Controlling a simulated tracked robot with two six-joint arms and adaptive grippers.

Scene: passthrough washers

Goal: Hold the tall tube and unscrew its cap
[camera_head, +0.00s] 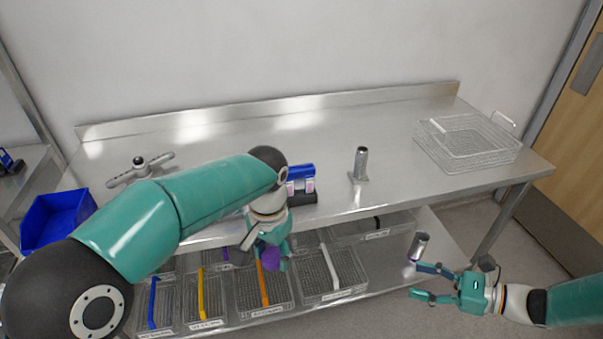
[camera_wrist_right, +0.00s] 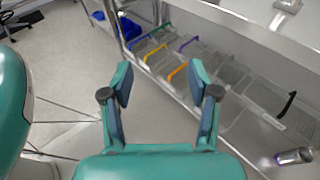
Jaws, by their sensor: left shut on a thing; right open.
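My left gripper (camera_head: 266,255) is in front of the table's front edge, pointing down, shut on a small purple thing (camera_head: 271,262). Its own fingers partly hide that thing, so I cannot tell whether it is a cap. A silvery tube (camera_head: 361,162) stands upright on the table top, right of the middle. Another silvery cylinder (camera_head: 420,246) is just beyond my right gripper's fingertips; it also shows at the lower right of the right wrist view (camera_wrist_right: 295,156), outside the jaws. My right gripper (camera_head: 416,281) is open and empty; its fingers are spread in the right wrist view (camera_wrist_right: 162,85).
Baskets with coloured handles (camera_head: 265,295) fill the lower shelf. On the steel table (camera_head: 400,125) are a wire basket (camera_head: 466,143), a blue-and-white item (camera_head: 302,180) and a grey fitting (camera_head: 139,170). A blue bin (camera_head: 57,218) is at left. The table's back middle is clear.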

